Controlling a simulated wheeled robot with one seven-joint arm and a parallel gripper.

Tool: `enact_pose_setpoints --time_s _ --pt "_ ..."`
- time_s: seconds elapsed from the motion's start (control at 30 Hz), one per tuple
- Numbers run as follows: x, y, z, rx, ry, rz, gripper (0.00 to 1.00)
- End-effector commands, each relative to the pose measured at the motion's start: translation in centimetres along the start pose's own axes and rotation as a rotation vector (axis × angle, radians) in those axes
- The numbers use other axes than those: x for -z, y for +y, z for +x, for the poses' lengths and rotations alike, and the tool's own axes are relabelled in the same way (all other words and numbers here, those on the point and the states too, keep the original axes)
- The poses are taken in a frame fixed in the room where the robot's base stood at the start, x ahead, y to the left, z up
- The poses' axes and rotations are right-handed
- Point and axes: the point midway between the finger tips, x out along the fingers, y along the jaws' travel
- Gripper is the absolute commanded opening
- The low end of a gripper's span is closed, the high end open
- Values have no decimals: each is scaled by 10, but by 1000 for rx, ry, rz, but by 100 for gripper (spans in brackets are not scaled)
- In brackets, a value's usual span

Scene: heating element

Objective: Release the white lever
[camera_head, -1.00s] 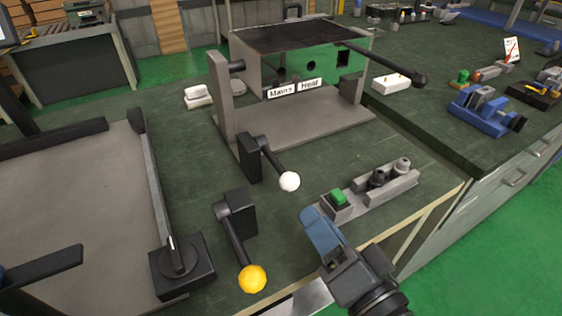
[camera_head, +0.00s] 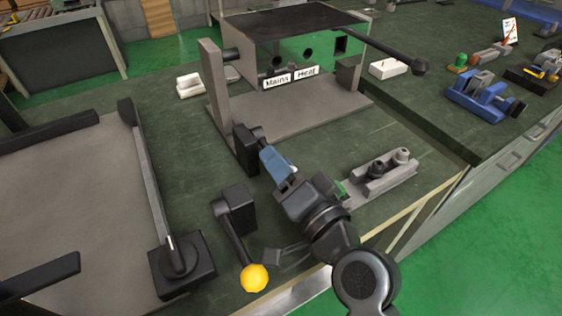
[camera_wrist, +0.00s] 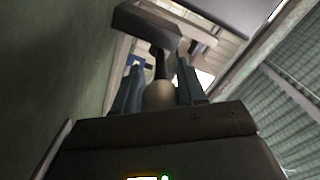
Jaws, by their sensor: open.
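The white lever's knob (camera_wrist: 160,96) and dark shaft (camera_wrist: 160,66) show in the wrist view between the two blue fingers of my gripper (camera_wrist: 158,86). The fingers stand one on each side of the knob and are open, with the knob deep between them near the palm. In the head view, my gripper (camera_head: 276,166) reaches over the lever, in front of its black mount (camera_head: 244,150). It hides nearly all of the knob there.
A yellow-knobbed lever (camera_head: 254,278) stands just left of my wrist. The green button (camera_head: 342,190) is partly hidden behind my gripper. The box labelled Mains and Heat (camera_head: 294,48) stands behind. A gray tray (camera_head: 80,200) lies at left.

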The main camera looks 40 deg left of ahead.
Motion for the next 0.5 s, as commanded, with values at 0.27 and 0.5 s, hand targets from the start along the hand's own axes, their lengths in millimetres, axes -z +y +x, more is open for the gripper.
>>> enact_pose_setpoints --time_s 0.27,0.5 --pt "0 0 1 0 0 0 37" --pt "0 0 1 0 1 0 14"
